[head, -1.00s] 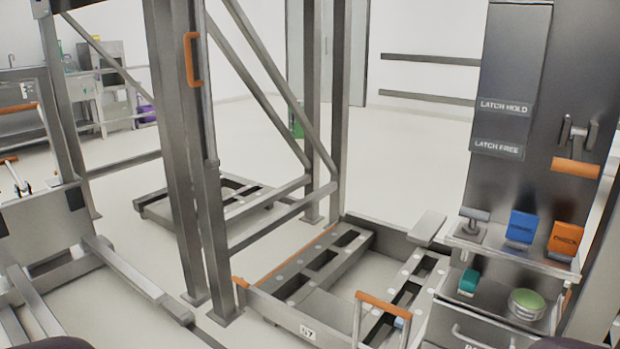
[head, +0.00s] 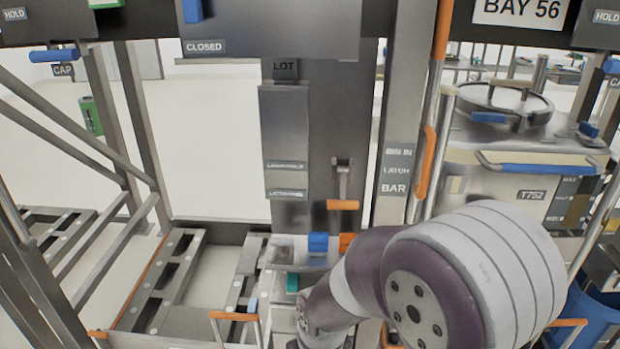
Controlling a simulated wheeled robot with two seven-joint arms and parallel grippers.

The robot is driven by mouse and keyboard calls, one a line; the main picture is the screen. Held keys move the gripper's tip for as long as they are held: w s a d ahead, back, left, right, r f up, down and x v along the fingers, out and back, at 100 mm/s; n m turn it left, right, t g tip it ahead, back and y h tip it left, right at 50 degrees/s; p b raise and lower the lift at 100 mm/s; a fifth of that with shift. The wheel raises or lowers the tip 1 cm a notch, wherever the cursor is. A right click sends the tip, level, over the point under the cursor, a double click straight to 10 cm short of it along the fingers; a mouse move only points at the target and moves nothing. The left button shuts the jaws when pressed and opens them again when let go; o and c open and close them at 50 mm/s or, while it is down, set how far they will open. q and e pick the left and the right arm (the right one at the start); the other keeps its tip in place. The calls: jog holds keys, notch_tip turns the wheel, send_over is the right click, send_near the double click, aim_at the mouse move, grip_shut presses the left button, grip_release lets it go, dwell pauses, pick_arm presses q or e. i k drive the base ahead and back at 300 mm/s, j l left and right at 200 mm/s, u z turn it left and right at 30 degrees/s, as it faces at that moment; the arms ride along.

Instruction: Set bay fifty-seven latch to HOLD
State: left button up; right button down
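The latch lever (head: 342,180) is on the dark post panel in the middle of the head view. It hangs downward, and its orange grip (head: 343,205) lies level at the bottom. Two small label plates are left of it, an upper one (head: 286,166) and a lower one (head: 286,193); their print is too blurred to read now. The grip is about level with the lower plate or slightly below it. My arm, purple and grey, fills the lower right, below and right of the lever and apart from it in the picture. Neither gripper shows.
A blue block (head: 318,243) and an orange block (head: 347,242) sit on a small shelf under the lever. An empty bay frame (head: 150,285) stands at lower left. A large bin (head: 530,185) stands at right under the BAY 56 sign (head: 522,10).

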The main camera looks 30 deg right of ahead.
aim_at(342, 172)
jog(key=z, duration=1.15)
jog(key=i+l+u, duration=0.1)
jog(key=i, duration=0.25)
jog(key=i+l+u, duration=0.1)
jog(key=i, duration=0.25)
jog(key=l, duration=0.1)
